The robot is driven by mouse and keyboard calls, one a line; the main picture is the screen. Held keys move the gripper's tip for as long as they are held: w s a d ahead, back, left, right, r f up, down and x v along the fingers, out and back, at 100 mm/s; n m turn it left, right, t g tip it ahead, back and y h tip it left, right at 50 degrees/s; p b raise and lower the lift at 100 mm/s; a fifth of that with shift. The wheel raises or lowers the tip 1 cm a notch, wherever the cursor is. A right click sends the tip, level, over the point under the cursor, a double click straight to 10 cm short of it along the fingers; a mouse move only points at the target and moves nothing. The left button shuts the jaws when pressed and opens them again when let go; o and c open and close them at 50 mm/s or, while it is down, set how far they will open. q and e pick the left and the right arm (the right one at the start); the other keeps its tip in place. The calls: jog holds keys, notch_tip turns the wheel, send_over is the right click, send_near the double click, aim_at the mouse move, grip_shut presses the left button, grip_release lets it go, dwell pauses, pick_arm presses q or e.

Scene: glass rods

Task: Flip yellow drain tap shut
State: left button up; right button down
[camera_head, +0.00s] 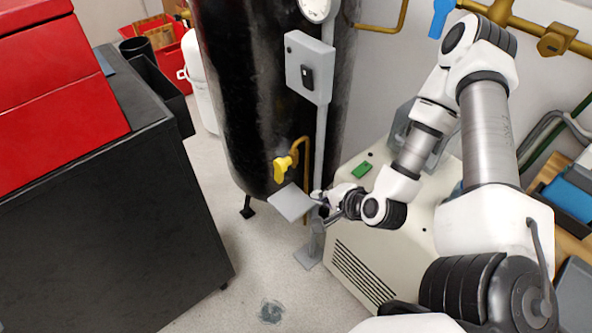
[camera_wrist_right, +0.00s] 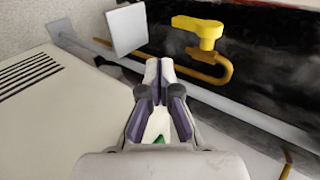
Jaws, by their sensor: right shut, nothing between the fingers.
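The yellow drain tap (camera_head: 285,166) sits low on the front of the black tank (camera_head: 240,90), on a brass pipe that bends down beside it. In the right wrist view the yellow tap (camera_wrist_right: 205,30) is beyond the fingertips, above and to the right, with its handle pointing left. My right gripper (camera_head: 322,197) is to the right of the tap and a little below it, apart from it. In the right wrist view its fingers (camera_wrist_right: 159,68) are together and empty. My left gripper is out of view.
A light grey square plate (camera_head: 291,203) is just below the tap, near my right gripper. A beige cabinet (camera_head: 385,260) stands under my right arm. A grey box (camera_head: 310,66) is on the tank. A black and red cabinet (camera_head: 90,220) stands left; the floor between is mostly clear.

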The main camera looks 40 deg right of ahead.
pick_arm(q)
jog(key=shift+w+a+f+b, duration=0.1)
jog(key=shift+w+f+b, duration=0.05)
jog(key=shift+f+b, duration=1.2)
pick_arm(e)
send_near(281, 181)
jog(key=shift+x, duration=3.05)
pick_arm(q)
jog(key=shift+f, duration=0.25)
